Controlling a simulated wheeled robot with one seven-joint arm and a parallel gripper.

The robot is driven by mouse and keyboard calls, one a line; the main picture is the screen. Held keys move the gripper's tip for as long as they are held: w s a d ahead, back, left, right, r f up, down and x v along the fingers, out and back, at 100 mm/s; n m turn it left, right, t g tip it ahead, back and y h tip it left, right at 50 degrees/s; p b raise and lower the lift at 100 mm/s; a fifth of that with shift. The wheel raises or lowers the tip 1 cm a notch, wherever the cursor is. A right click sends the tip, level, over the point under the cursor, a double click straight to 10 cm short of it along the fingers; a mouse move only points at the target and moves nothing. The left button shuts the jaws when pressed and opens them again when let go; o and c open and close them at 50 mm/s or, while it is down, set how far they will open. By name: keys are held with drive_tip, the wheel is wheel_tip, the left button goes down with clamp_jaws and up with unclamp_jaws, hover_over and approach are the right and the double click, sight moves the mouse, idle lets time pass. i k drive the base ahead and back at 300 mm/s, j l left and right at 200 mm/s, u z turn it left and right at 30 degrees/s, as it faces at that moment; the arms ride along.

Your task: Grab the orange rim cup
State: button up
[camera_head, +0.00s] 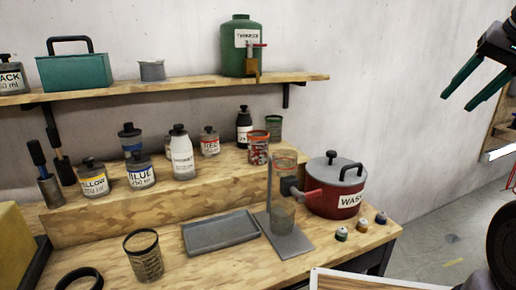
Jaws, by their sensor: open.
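A cup with an orange rim (258,149) and a red and white patterned side stands upright on the raised wooden step, right of the middle. My gripper (455,103) is at the upper right, in front of the wall. Its two green fingers are apart and empty, well to the right of both cups and away from the bench.
Paint bottles (141,172) line the step. A red wash pot (336,186) stands right of the stand. A dark-rimmed cup (144,256) and a grey tray (220,232) are in front. A green tank (241,47) stands on the shelf (150,85) above.

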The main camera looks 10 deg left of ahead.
sight(257, 140)
drive_tip(key=i+l+u, duration=0.1)
drive_tip(key=u, duration=0.3)
drive_tip(key=l+u, duration=0.15)
drive_tip(key=u, duration=0.25)
drive_tip(key=i+l+u, duration=0.1)
drive_tip(key=u, duration=0.3)
drive_tip(key=l, duration=0.1)
